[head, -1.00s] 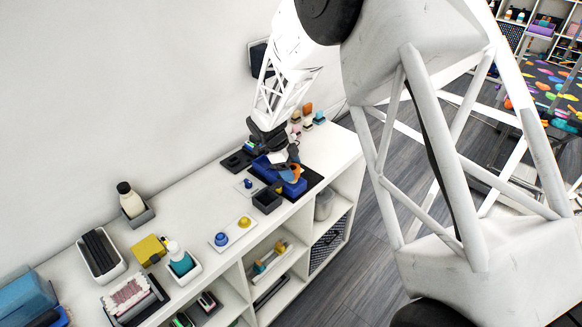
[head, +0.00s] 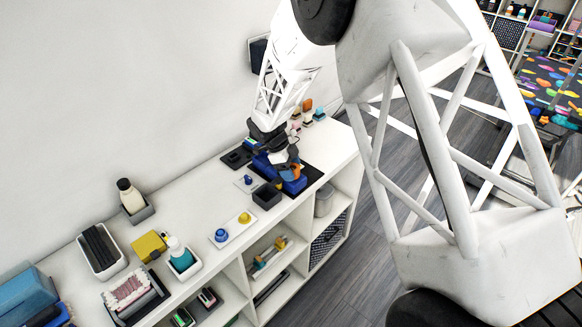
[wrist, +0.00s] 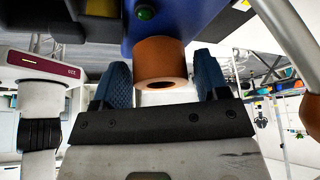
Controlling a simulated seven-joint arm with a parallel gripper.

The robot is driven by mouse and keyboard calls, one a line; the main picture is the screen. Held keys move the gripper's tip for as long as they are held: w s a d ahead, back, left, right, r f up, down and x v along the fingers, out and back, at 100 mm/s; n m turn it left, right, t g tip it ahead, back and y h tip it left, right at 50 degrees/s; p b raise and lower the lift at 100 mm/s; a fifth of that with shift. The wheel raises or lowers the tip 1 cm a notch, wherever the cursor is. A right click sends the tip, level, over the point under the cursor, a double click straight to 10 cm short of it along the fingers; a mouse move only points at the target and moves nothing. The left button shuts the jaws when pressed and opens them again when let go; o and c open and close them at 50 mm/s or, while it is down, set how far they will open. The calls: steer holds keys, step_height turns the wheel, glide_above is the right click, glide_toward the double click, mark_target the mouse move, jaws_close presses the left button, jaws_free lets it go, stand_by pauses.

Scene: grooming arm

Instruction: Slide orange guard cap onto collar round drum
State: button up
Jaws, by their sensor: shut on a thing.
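The orange guard cap (wrist: 160,58) is a short hollow cylinder, its open end with a dark bore facing the wrist camera. My gripper (wrist: 162,72) has its two blue ribbed fingers on either side of the cap, shut on it. The cap's far end meets, or lies close in front of, a blue housing (wrist: 190,22) with a green button. The collar and drum are hidden behind the cap, so I cannot tell how far it sits on. In the head view my gripper (head: 291,163) is over the blue housing (head: 296,186), with a bit of orange showing between.
The housing stands on a black mat (head: 312,174) near the white shelf top's right end. A dark open box (head: 266,196) is beside it. A wall lies behind.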

steer(key=shift+f, duration=0.2)
steer(key=o, duration=1.2)
steer(key=shift+r, duration=0.15)
steer(key=shift+v, duration=3.75)
steer(key=shift+r, duration=0.1)
